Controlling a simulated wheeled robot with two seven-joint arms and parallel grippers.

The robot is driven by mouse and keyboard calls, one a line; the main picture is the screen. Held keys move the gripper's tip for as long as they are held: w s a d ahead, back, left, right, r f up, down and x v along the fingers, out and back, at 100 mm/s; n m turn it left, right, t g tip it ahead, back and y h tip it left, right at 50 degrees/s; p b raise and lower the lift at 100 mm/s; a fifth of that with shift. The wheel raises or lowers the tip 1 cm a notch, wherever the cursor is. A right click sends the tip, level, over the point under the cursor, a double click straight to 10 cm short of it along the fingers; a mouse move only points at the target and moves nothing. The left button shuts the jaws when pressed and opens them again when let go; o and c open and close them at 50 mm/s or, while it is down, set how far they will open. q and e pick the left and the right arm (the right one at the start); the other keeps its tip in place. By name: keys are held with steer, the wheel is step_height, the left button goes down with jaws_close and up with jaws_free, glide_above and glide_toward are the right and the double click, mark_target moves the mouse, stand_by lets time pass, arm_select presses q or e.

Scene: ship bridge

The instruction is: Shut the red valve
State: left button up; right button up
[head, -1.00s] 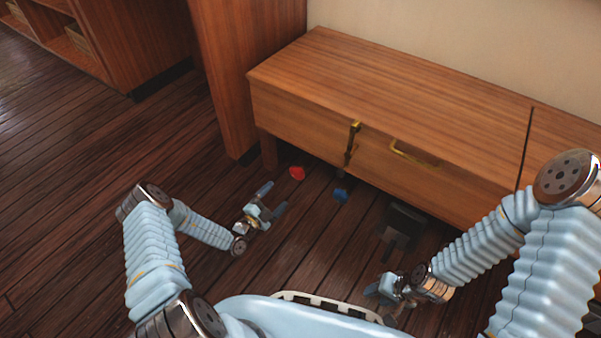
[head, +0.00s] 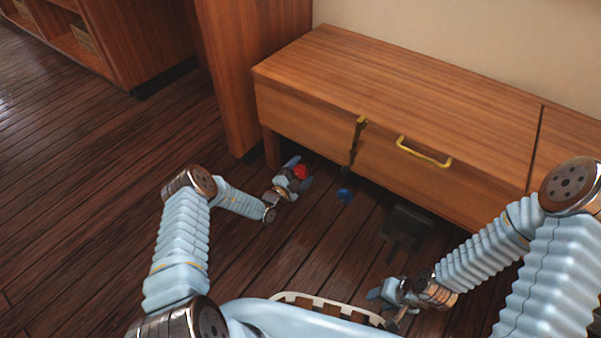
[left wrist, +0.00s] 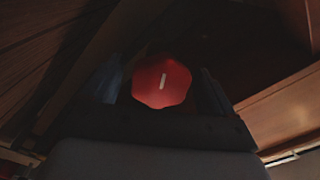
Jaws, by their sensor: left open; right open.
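The red valve (head: 300,172) is a small round handwheel with a scalloped edge, low beneath the front of the wooden cabinet. In the left wrist view the red valve (left wrist: 161,82) faces me with a pale, nearly upright mark on it. My left gripper (head: 298,173) is open, with a finger on either side of the valve. Whether the fingers touch it I cannot tell. My right gripper (head: 385,302) is open and empty, low near my base, far from the valve.
A blue valve-like knob (head: 345,195) is just right of the red one. The wooden cabinet (head: 400,85) with a brass handle (head: 424,152) and a brass latch (head: 357,138) overhangs both. A dark pedal-like object (head: 406,226) is on the floor. Floor at left is clear.

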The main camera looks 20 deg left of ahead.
arm_select(q)
steer(key=c, duration=1.1)
steer(key=shift+o, duration=0.2)
